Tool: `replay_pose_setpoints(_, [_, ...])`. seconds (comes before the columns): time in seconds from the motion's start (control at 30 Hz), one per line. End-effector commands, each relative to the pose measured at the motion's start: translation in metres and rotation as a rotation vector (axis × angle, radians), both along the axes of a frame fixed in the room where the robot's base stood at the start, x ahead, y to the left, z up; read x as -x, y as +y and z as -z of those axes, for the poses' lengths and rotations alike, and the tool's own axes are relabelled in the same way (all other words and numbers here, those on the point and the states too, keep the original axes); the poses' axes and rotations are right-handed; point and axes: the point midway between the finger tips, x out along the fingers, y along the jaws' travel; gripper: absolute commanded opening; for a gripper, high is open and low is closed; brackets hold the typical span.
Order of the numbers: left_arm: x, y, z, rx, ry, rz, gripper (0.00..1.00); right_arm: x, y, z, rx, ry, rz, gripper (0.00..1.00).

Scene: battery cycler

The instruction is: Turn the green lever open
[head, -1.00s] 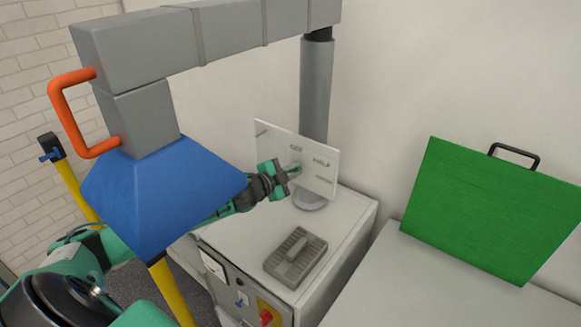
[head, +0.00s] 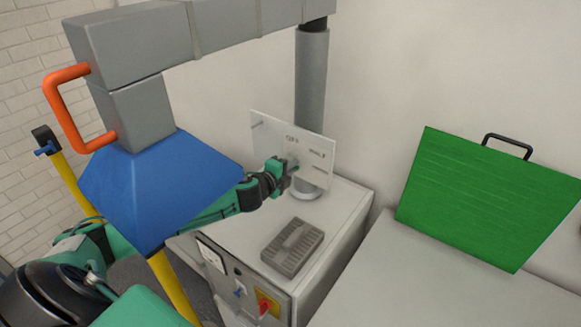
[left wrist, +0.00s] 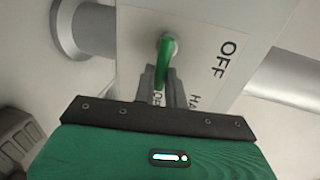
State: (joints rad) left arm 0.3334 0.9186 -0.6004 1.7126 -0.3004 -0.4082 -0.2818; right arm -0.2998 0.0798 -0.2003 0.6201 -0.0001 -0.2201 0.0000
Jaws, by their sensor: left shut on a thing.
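The green lever (left wrist: 163,58) sticks out from a pivot on a white label plate (left wrist: 200,30) in the left wrist view. My left gripper (left wrist: 162,88) is shut on the lever's free end, with a finger on each side. The lever points down in that view, toward a partly hidden label starting "OP"; "OFF" and a partly covered "HA" label lie to its right. In the head view my left gripper (head: 288,178) is at the front of the label plate (head: 285,132) and hides the lever. My right gripper is not in view.
A blue hood (head: 160,190) with a grey duct (head: 140,45) and orange handle (head: 52,95) stands close above my left arm. A ridged grey block (head: 292,247) sits on the white cabinet (head: 345,215). A green panel (head: 485,200) stands at right.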

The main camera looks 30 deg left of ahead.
Motion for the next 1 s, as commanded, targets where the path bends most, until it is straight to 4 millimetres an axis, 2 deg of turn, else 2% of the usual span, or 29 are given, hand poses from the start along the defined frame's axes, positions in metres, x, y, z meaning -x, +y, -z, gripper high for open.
replay_pose_setpoints(0.47, [0.0004,-0.0003,0.0018,-0.014,0.001,0.001,0.0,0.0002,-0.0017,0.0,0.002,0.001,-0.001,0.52])
replay_pose_setpoints(0.5, [0.0004,-0.0003,0.0018,-0.014,0.001,0.001,0.19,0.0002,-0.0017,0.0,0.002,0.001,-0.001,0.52])
replay_pose_setpoints(0.6, [0.0002,-0.0003,0.0016,-0.013,0.001,0.001,0.34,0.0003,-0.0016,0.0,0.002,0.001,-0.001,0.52])
replay_pose_setpoints(0.87, [0.0004,-0.0002,0.001,-0.012,0.0,0.0,0.34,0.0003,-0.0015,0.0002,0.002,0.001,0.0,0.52])
replay_pose_setpoints(1.0, [0.0069,0.0006,0.0013,-0.012,0.0,0.0,0.34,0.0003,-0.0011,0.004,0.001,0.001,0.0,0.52])
